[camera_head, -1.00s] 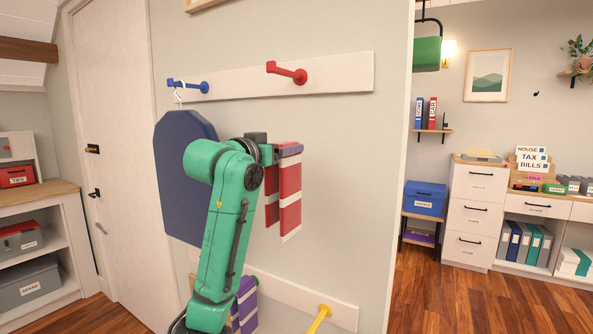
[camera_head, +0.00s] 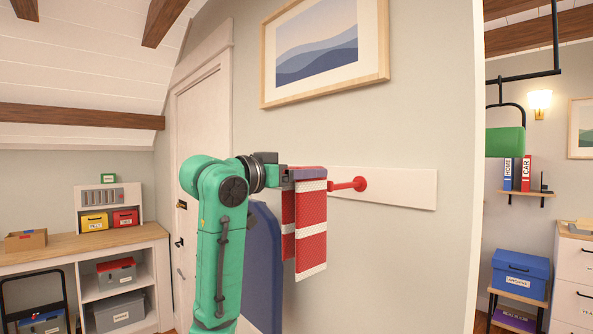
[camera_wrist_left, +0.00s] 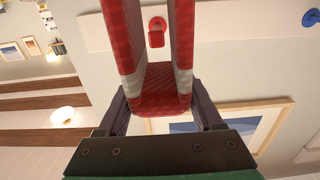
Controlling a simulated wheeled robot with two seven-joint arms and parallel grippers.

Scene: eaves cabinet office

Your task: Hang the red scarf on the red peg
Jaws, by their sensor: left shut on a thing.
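The red scarf (camera_head: 311,225) with white bands hangs folded over my left gripper (camera_head: 306,174), which is shut on it. Its two halves hang down in front of the wall. The red peg (camera_head: 350,185) sticks out from a white rail, just right of the scarf's top and at about its height; the scarf's edge overlaps the peg's tip in the head view. In the left wrist view the scarf (camera_wrist_left: 157,88) spans between the fingers, and the red peg (camera_wrist_left: 157,32) shows between its two halves. I cannot tell whether scarf and peg touch. My right gripper is not in view.
A dark blue garment bag (camera_head: 264,265) hangs behind my left arm. A framed picture (camera_head: 325,50) is on the wall above the white rail (camera_head: 405,187). A blue peg (camera_wrist_left: 311,18) shows in the left wrist view. The wall ends at an edge on the right.

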